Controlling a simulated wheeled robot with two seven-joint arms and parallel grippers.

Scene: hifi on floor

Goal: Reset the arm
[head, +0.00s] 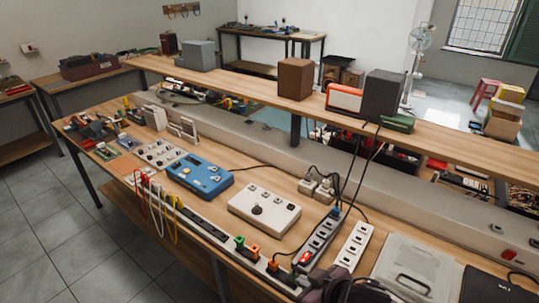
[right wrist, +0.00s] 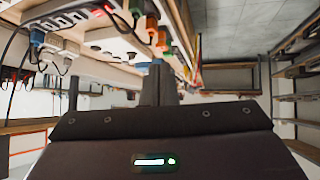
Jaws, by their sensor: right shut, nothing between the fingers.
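My right gripper (head: 346,285) shows as a dark shape at the bottom edge of the head view, in front of the power strips at the near edge of the bench. In the right wrist view its two dark fingers (right wrist: 160,84) stand together in the middle, shut with nothing between them. The bench edge with its plugs and sockets lies above and behind the fingers there, apart from them as far as I can tell. My left arm and left gripper are not in view.
The workbench (head: 128,112) carries a blue meter (head: 199,175), a white control box (head: 264,209), power strips (head: 353,246) and a clear case (head: 412,268). Red and yellow leads (head: 157,205) hang over its front edge. A raised shelf (head: 250,90) runs behind. The tiled floor at left is clear.

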